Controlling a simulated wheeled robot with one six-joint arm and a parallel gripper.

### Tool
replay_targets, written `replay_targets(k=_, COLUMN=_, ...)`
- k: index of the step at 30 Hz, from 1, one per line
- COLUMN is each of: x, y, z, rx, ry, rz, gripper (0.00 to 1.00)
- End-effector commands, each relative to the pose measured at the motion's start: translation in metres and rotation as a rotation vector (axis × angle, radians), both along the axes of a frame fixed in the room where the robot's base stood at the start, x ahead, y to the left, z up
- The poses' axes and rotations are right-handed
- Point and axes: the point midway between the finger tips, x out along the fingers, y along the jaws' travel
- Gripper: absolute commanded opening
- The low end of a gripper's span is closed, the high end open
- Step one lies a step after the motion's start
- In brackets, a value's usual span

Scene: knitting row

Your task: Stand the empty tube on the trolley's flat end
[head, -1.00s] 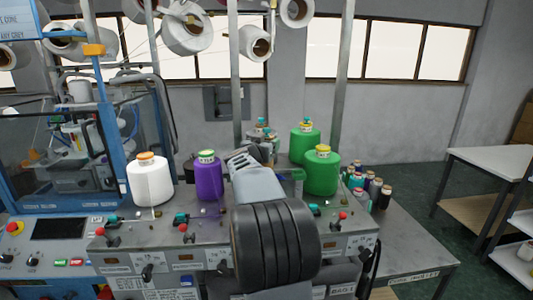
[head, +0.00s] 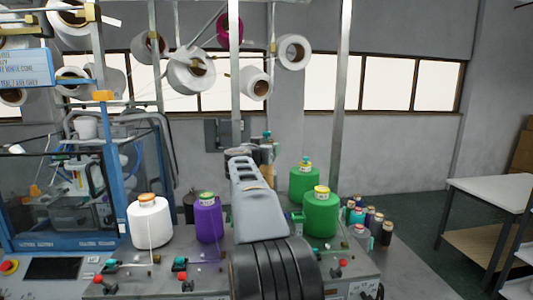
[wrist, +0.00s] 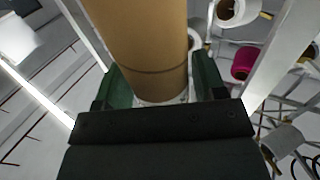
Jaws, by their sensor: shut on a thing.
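In the wrist view my gripper (wrist: 152,88) is shut on a brown cardboard tube (wrist: 138,40). The tube shows no yarn on it and has a dark line around it near its lower end. A finger lies along each side of it, and its far end runs out of the picture. In the head view my arm rises in the middle and hides most of the gripper and the tube. A white-topped table or trolley (head: 490,192) with a wooden lower shelf stands at the right; I cannot tell whether it is the named trolley.
A white cone (head: 150,222), a purple cone (head: 208,220) and green cones (head: 320,215) stand on the machine bench. Several small spools (head: 386,232) stand at its right end. White rolls (head: 192,74) hang on posts above. The floor between bench and table is clear.

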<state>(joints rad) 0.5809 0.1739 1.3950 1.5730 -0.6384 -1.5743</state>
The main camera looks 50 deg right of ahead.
Motion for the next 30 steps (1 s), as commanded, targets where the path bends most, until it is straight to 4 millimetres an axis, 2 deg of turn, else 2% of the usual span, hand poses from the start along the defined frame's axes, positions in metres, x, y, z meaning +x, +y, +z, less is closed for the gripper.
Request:
replay_targets(k=11, x=0.000, y=0.000, z=0.005, rx=0.000, ry=-0.002, rz=-0.001, gripper=0.30)
replay_targets(k=30, x=0.000, y=0.000, z=0.071, rx=-0.001, ry=-0.003, rz=-0.002, gripper=0.30)
